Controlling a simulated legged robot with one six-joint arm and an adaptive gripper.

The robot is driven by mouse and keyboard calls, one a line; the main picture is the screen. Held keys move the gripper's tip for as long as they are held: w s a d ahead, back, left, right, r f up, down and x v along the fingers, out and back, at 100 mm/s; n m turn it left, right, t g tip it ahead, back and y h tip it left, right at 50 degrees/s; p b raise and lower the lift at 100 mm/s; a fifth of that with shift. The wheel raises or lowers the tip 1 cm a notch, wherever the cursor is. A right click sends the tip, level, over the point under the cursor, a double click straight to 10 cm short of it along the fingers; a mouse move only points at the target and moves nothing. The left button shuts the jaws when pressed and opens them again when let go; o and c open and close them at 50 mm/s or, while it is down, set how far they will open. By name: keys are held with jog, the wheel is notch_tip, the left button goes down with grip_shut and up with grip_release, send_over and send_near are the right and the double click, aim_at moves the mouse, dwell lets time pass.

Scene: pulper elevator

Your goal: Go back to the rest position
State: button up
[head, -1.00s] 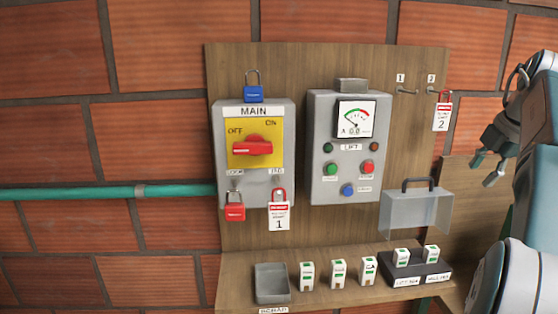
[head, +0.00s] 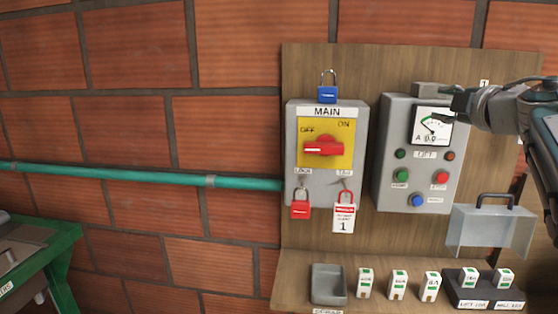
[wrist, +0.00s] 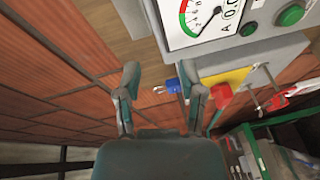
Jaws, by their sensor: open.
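My gripper (wrist: 162,82) is open in the wrist view, with nothing between its two fingers. In the head view my gripper (head: 452,102) is at the right, in front of the upper right part of the grey lift box (head: 390,150); the gap to the box cannot be told. No rest position is marked in these views.
Below are a shelf with a grey tray (head: 328,284), several small blocks and a clear cover (head: 480,231). A green bench (head: 55,265) stands left.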

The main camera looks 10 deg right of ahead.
jog(key=s+a+f+m+g, duration=0.3)
jog(key=s+a+f+m, duration=0.2)
jog(key=f, duration=0.6)
jog(key=s+a+f+m+g, duration=0.4)
jog(key=s+a+f, duration=0.4)
jog(key=s+f, duration=0.2)
jog(key=s+a+f+m+g, duration=0.4)
jog(key=s+a+f+m, duration=0.3)
jog(key=f, duration=0.6)
jog(key=shift+s+a+f+h, duration=0.15)
jog(key=shift+s+f+h, duration=0.25)
jog(key=shift+s, duration=0.15)
